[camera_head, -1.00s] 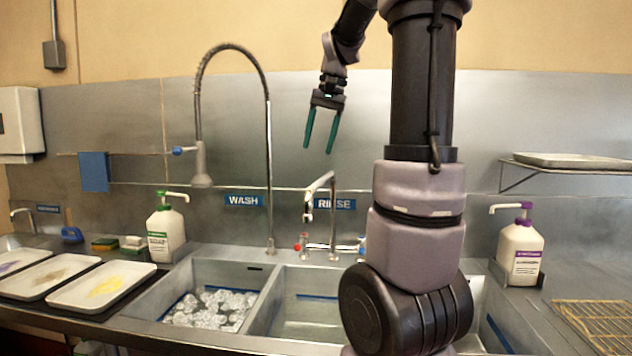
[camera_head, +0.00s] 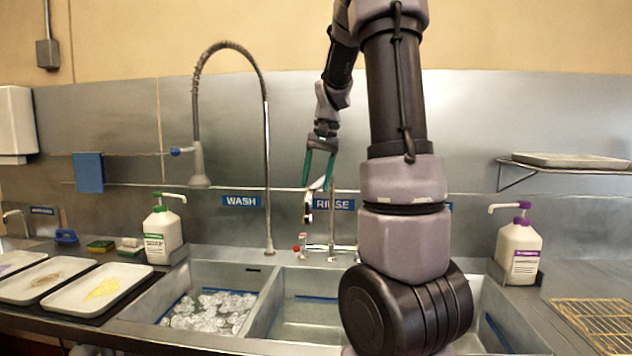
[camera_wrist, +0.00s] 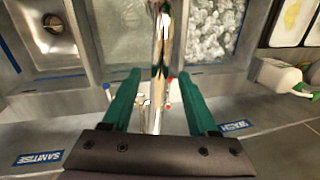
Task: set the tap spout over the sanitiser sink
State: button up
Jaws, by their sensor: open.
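The chrome tap spout (camera_head: 308,206) stands behind the rinse sink (camera_head: 310,318) and points forward, a little left. In the wrist view the spout (camera_wrist: 161,45) runs between the two green fingers of my gripper (camera_wrist: 157,78). My gripper (camera_head: 318,186) is open at the tap, pointing down, with a finger on either side of the spout; I cannot tell whether either touches it. The sanitiser sink (camera_head: 492,325) is on the right, largely hidden by my arm. In the wrist view it is at upper left, with a round drain (camera_wrist: 54,22) and a SANITISE label (camera_wrist: 38,158).
Soap bottles stand left (camera_head: 162,235) and right (camera_head: 520,248) of the sinks. A wall shelf (camera_head: 565,160) is at the right.

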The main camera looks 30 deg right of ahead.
jog(key=shift+f, duration=0.2)
jog(key=shift+c, duration=0.2)
grip_shut()
dwell(1.2)
